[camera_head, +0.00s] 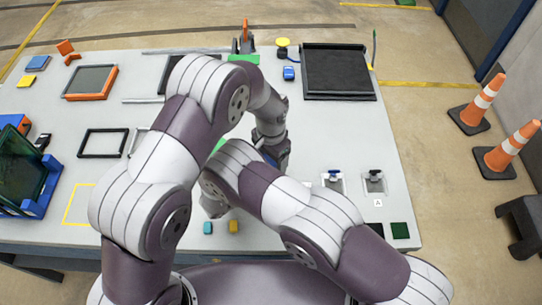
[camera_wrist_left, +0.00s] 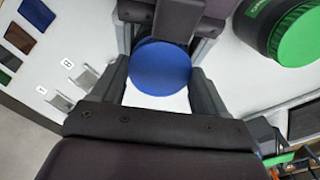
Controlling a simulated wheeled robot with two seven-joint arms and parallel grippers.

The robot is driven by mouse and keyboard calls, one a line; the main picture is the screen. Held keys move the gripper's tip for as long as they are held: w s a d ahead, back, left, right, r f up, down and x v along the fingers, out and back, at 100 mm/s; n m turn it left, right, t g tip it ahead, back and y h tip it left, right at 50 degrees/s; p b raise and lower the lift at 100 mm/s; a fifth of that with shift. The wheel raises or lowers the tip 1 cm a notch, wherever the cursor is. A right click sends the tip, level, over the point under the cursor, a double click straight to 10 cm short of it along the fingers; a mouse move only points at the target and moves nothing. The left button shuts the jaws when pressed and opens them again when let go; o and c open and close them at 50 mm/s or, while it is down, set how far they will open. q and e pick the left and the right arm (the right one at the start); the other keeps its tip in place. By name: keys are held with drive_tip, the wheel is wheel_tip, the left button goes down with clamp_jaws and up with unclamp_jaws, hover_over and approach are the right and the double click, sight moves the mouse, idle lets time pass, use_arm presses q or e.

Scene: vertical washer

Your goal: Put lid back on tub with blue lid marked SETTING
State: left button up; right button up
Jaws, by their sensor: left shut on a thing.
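A round blue lid (camera_wrist_left: 160,67) shows between the fingers of my left gripper (camera_wrist_left: 162,80) in the left wrist view. The left gripper is shut on it. No marking can be read on the lid's visible face. In the head view the left gripper (camera_head: 270,150) is above the middle of the table, partly hidden by my arms, with a little blue at its tip. The tub under the lid is hidden. Dark and grey parts, probably my right gripper (camera_wrist_left: 165,22), sit just beyond the lid in the wrist view; its jaws cannot be made out.
A dark tub with a green lid (camera_wrist_left: 300,32) stands close by on the right in the wrist view. On the white table (camera_head: 330,125) are two small fixtures (camera_head: 334,181), a black tray (camera_head: 338,70) and a blue bin (camera_head: 40,190). Orange cones (camera_head: 478,103) stand on the floor.

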use_arm(q)
drive_tip(key=shift+f, duration=0.1)
use_arm(e)
drive_tip(key=c, duration=0.6)
use_arm(q)
drive_tip(key=m, duration=0.6)
use_arm(e)
drive_tip(key=shift+o, duration=0.2)
use_arm(q)
drive_tip(key=o, duration=1)
drive_tip(key=shift+r, duration=2.2)
drive_tip(key=shift+c, duration=0.3)
